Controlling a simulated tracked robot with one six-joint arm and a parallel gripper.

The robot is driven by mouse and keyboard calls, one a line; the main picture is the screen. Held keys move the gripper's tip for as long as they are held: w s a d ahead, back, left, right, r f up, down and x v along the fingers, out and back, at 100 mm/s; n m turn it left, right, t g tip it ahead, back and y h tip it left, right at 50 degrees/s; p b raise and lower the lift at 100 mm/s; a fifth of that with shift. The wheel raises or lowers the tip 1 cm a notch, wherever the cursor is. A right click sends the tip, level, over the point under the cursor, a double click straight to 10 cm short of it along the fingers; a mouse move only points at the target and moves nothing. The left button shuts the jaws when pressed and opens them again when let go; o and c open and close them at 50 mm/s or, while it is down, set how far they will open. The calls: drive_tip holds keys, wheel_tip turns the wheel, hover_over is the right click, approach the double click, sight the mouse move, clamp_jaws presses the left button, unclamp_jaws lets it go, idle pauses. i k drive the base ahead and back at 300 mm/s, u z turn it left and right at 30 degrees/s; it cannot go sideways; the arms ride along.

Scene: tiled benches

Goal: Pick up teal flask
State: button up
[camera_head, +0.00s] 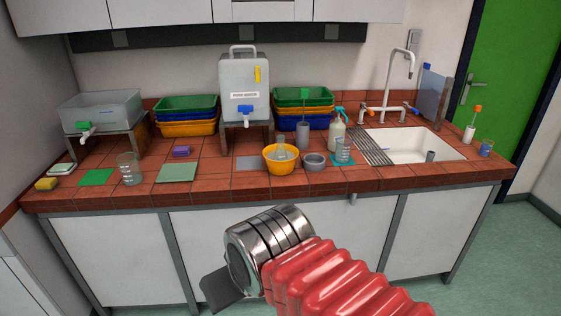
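No flask of clear teal colour stands out. A small clear, greyish flask (281,149) stands in a yellow bowl (270,165) near the bench's front edge; its colour is hard to tell. A glass beaker (343,149) with bluish contents stands on a teal mat (337,161) to the right of it. A spray bottle (336,133) with a teal head stands behind the beaker. My gripper (222,288) is in front of the bench and below its top, apart from everything on it. Only a dark grey plate of it shows past my metal wrist; its fingers are mostly hidden.
A grey bowl (314,161) sits right of the yellow bowl, with a grey cylinder (302,136) behind. A water tank (246,86) and stacked trays (186,116) line the back. A sink (415,146) is at right. A tall beaker (129,168) stands left. Tiles between are partly free.

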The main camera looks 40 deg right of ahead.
sight(280, 153)
drive_tip(key=u, duration=0.05)
drive_tip(key=i, duration=1)
drive_tip(key=z, duration=0.05)
